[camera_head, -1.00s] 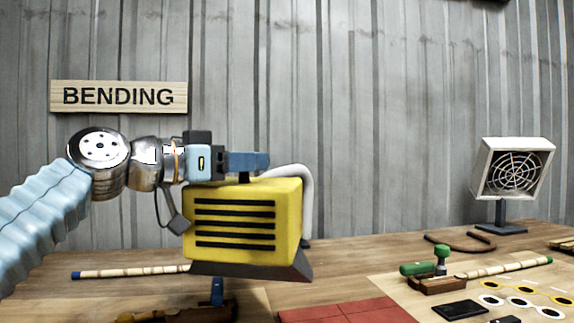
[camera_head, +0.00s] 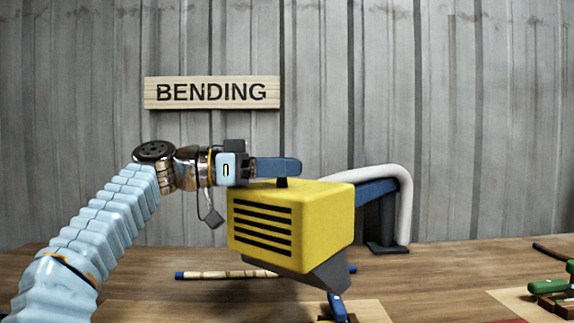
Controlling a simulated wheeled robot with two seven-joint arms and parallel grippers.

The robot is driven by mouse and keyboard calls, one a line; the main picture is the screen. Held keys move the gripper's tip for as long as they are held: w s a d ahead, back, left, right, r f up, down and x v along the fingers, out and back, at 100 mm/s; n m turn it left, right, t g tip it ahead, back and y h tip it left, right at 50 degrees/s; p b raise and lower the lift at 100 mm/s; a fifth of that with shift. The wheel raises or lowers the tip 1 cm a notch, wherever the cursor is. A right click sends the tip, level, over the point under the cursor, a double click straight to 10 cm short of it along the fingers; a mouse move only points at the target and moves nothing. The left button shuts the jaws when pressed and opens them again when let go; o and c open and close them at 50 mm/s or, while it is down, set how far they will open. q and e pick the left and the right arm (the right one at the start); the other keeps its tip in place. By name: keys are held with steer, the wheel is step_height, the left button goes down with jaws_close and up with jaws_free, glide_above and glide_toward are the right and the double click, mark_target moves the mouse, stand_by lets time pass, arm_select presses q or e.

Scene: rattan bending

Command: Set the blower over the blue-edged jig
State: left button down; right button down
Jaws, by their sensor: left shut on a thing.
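The blower (camera_head: 290,215) is a yellow box with black vent slots and a dark, tapered underside. My left gripper (camera_head: 243,167) is shut on the blue handle (camera_head: 275,167) at its top and holds it above the table. The blue-edged jig (camera_head: 338,307) seems to be the piece at the bottom edge below the blower. Only a blue part and a little brown of it show, and the rest is cut off. My right gripper is not in view.
A dark blue stand with a white curved hose (camera_head: 404,205) is behind the blower on the right. A pale rattan pole with a blue end (camera_head: 225,274) lies on the table (camera_head: 435,270). A green-handled tool (camera_head: 550,288) is at the far right.

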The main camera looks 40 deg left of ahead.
arm_select(q)
steer(key=shift+f, duration=0.15)
steer(key=c, duration=0.7)
jaws_free()
steer(key=shift+o, duration=0.2)
steer(key=v, duration=1.3)
steer(key=shift+s+a, duration=0.2)
steer(key=shift+s, duration=0.1)
